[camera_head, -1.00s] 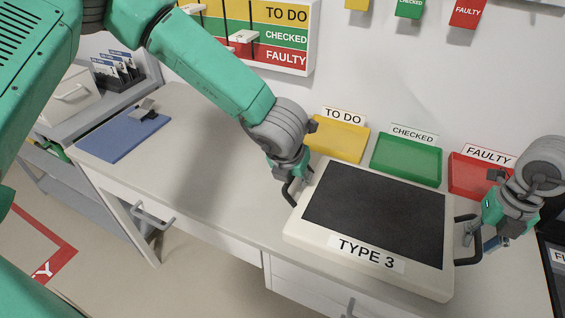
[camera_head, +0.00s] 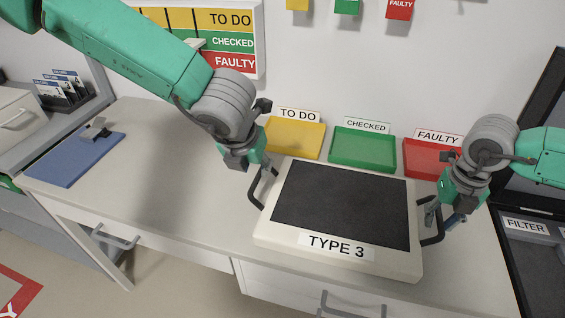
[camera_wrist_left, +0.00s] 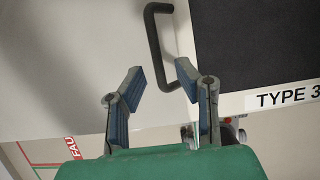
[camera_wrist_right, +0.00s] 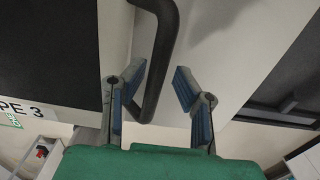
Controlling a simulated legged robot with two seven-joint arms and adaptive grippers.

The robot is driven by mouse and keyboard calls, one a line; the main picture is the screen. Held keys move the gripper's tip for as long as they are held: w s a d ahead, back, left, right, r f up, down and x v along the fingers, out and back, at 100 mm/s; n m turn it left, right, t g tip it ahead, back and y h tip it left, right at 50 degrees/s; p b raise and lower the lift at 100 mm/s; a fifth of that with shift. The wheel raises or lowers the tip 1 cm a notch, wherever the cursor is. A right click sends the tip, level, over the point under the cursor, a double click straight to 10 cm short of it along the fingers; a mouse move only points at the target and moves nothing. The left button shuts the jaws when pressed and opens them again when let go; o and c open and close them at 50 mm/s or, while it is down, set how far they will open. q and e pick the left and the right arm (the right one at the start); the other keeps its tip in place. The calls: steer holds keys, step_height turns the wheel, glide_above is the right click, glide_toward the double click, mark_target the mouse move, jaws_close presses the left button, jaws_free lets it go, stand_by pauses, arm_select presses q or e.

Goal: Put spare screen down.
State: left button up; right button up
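The spare screen (camera_head: 335,203) is a cream panel with a dark face and a "TYPE 3" label. It lies face up on the pale worktop (camera_head: 165,165), close to the front edge. My left gripper (camera_head: 266,172) is at the screen's left handle (camera_head: 254,192). In the left wrist view its blue-padded fingers (camera_wrist_left: 160,72) are spread, with the dark handle (camera_wrist_left: 153,40) apart from them. My right gripper (camera_head: 432,208) is at the right handle (camera_head: 439,228). In the right wrist view its fingers (camera_wrist_right: 158,72) are spread, with the handle (camera_wrist_right: 164,45) between or just beyond them.
Yellow TO DO (camera_head: 294,138), green CHECKED (camera_head: 362,149) and red FAULTY (camera_head: 428,160) trays stand just behind the screen. A blue mat (camera_head: 72,158) lies at the far left. The worktop between mat and screen is clear. A dark FILTER unit (camera_head: 530,255) stands right.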

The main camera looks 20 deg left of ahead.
arm_select(q)
steer(key=v, duration=0.4)
steer(key=shift+a+r, duration=0.1)
steer(key=shift+r, duration=0.05)
arm_select(e)
steer(key=shift+a, duration=0.15)
arm_select(q)
steer(key=shift+s+a, duration=0.1)
steer(key=shift+a, duration=0.15)
arm_select(e)
steer(key=shift+a+r, duration=0.2)
steer(key=shift+r, duration=0.15)
arm_select(q)
steer(key=shift+d, duration=0.25)
steer(key=shift+a, duration=0.35)
arm_select(e)
step_height(320, 180, up, 11)
steer(key=shift+d, duration=0.25)
arm_select(q)
steer(key=shift+d, duration=0.1)
arm_select(e)
steer(key=shift+w, duration=0.1)
